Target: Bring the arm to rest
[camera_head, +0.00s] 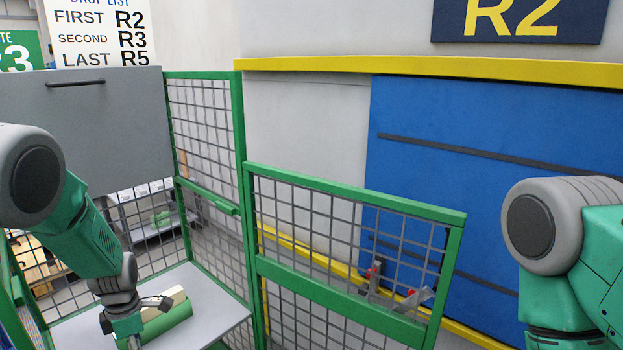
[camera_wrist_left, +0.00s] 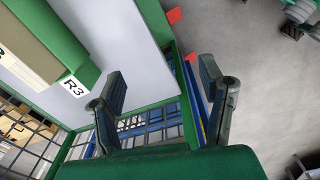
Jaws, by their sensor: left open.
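My left arm comes in from the left in the head view. My left gripper (camera_head: 146,318) is low over the grey shelf, close to a green bundle and a cream one. In the left wrist view my left gripper (camera_wrist_left: 160,82) is open, with nothing between its fingers. The green bundle (camera_head: 168,322) carries an R3 label in the wrist view (camera_wrist_left: 88,72). The cream bundle (camera_head: 177,294) lies beside it. Whether a finger touches the green bundle cannot be told. Only the upper part of my right arm shows at the right; its gripper is out of view.
The grey shelf (camera_head: 222,306) sits inside a green mesh cage (camera_head: 238,140). A green mesh gate (camera_head: 350,205) stands right of it. Beyond are a blue panel (camera_head: 480,120) and a yellow rail (camera_head: 420,68). A drop list sign (camera_head: 98,35) reads R2, R3, R5.

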